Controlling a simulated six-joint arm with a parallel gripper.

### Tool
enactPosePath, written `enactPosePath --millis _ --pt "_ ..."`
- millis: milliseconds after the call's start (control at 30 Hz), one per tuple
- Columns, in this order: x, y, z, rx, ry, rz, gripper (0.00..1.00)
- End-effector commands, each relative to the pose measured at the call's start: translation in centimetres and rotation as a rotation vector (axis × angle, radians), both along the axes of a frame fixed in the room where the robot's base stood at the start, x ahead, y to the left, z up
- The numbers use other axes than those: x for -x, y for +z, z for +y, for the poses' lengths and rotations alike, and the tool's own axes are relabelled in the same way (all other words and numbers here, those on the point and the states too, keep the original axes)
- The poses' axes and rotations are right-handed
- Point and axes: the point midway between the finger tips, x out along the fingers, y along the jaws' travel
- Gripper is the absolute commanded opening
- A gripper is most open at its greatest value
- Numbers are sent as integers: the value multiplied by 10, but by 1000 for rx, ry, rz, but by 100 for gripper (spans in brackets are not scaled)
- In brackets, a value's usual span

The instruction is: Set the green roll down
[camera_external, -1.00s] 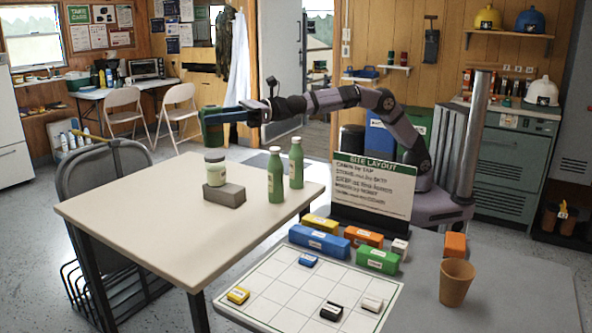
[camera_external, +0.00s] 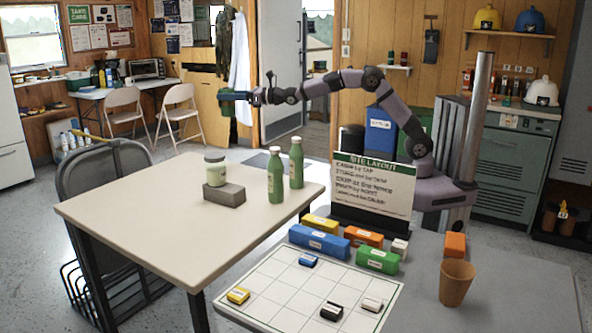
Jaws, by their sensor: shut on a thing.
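My gripper (camera_external: 246,97) is at the end of my outstretched arm, above and beyond the far side of the pale table (camera_external: 120,207). It is shut on the green roll (camera_external: 232,104), which is held in the air, clear of every surface. The roll is small and dark in this view, and the hanging dark clothing behind it blurs its outline. The fingers are too small to make out well.
On the pale table stand two green bottles (camera_external: 275,175) and a jar (camera_external: 215,166) on a grey block (camera_external: 224,194). Its front and left are bare. The nearer table holds a grid board (camera_external: 290,290), coloured blocks, a sign (camera_external: 373,184) and a brown cup (camera_external: 456,283).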

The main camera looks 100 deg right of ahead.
Motion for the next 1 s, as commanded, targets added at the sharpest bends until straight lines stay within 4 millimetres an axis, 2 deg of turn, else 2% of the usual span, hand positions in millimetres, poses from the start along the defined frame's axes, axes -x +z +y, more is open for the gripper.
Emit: enactPosePath --millis 33,200,300,433,567,800,933,1000 --pt "11 -5 -19 -1 -23 2 19" --pt "42 -29 -59 -1 -51 2 19" --pt "59 -46 -74 -2 -45 3 19" --pt "75 -67 -75 -2 2 2 19" --pt "80 -89 -54 -3 94 1 19" --pt "83 -113 18 -1 336 -1 19" --pt "89 -110 60 0 484 -3 19" --pt "92 -101 77 3 547 -5 19"
